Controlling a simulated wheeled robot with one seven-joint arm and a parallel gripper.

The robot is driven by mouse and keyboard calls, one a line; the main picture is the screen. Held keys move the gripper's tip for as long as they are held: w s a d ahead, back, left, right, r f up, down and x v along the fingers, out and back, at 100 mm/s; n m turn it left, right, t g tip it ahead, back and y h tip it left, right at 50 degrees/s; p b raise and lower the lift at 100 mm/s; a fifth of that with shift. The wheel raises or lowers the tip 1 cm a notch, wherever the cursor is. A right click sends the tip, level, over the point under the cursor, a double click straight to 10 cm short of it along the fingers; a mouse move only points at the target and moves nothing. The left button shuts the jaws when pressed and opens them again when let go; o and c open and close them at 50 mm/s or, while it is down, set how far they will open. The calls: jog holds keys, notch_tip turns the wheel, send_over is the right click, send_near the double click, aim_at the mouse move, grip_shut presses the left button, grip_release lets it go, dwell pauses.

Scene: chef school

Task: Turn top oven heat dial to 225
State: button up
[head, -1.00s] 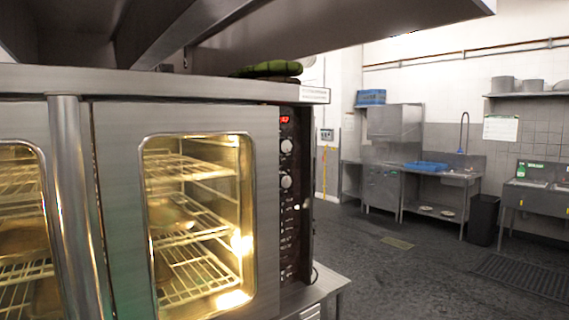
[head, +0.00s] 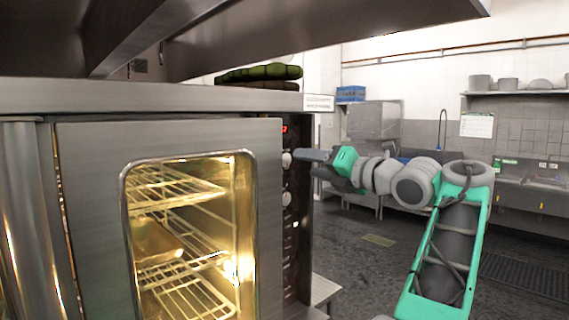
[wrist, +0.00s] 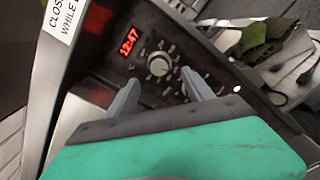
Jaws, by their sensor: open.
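The oven (head: 90,150) fills the left of the head view, its lit glass door shut. Its dark control panel runs down the right edge of the front, with a red display (head: 284,129), the upper dial (head: 287,160) and a lower dial (head: 287,198). My gripper (head: 298,156) is beside the upper dial, pointing at the panel from the right. In the wrist view my gripper (wrist: 160,79) is open, with a round pale dial (wrist: 159,66) between and just beyond its fingertips. Contact and the dial's setting cannot be told. The display (wrist: 129,41) reads about 12:47.
A metal overhang (head: 270,45) spans above the oven. Green items (head: 260,74) lie on the oven top. A white label (head: 319,103) sticks out beside the panel's top. Sinks and a metal unit (head: 375,120) stand far back; the dark floor (head: 350,255) between is open.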

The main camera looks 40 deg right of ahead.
aim_at(286, 161)
jog(key=w+p, duration=0.1)
jog(key=w, duration=0.1)
jog(key=w+p, duration=0.1)
jog(key=w, duration=0.2)
jog(key=w+p, duration=0.1)
jog(key=w, duration=0.1)
jog(key=shift+w+a+r, duration=0.15)
jog(key=shift+w+a, duration=0.05)
jog(key=shift+a, duration=0.15)
jog(key=shift+w, duration=0.25)
jog(key=shift+d, duration=0.1)
jog(key=shift+c, duration=0.2)
